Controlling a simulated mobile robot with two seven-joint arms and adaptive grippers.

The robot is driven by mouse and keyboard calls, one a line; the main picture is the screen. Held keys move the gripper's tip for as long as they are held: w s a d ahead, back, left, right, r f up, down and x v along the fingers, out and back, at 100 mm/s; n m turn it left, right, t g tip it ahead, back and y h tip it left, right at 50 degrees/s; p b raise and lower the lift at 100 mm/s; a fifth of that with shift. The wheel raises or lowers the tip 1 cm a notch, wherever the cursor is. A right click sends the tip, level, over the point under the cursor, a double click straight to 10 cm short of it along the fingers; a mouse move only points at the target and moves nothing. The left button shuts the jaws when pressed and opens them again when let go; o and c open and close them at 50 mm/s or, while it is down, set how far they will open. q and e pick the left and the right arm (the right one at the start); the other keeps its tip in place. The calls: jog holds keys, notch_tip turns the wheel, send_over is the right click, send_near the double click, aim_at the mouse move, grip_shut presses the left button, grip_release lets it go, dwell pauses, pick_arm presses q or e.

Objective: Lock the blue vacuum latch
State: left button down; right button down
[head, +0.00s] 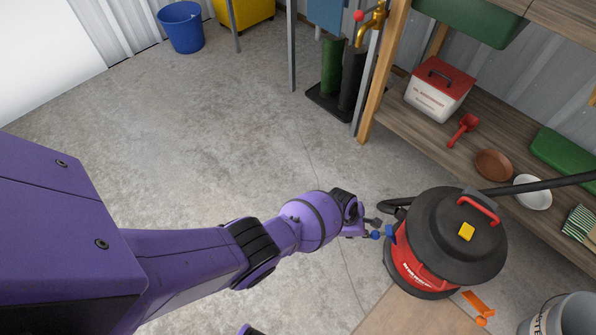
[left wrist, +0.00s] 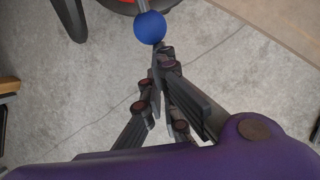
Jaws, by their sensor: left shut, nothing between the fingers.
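The vacuum, with a red body (head: 413,270) and a black lid (head: 452,232), stands on the floor at the right of the head view. Its blue latch is on its left side, with a blue bracket (head: 391,234) at the body and a blue ball knob (head: 375,236) sticking out to the left. My right gripper is not in view.
An orange latch (head: 478,304) sticks out at the vacuum's lower right. A black hose (head: 530,186) runs off to the right. Wooden shelving (head: 480,130) stands behind, and a grey bucket (head: 566,318) at the lower right. The floor (head: 220,110) left of the vacuum is open.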

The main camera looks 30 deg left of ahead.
pick_arm(q)
jog(key=r+y, duration=0.1)
jog(key=w+d+r+g+y+p, duration=0.1)
jog(key=r, duration=0.1)
jog(key=d+r+y, duration=0.1)
jog(key=shift+w+r, duration=0.15)
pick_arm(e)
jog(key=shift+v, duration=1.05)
pick_arm(q)
jog(key=shift+a, duration=0.1)
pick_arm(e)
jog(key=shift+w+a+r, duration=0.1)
pick_arm(q)
jog(key=shift+p, duration=0.3)
jog(key=shift+r+p, duration=0.6)
jog(key=shift+r, duration=0.2)
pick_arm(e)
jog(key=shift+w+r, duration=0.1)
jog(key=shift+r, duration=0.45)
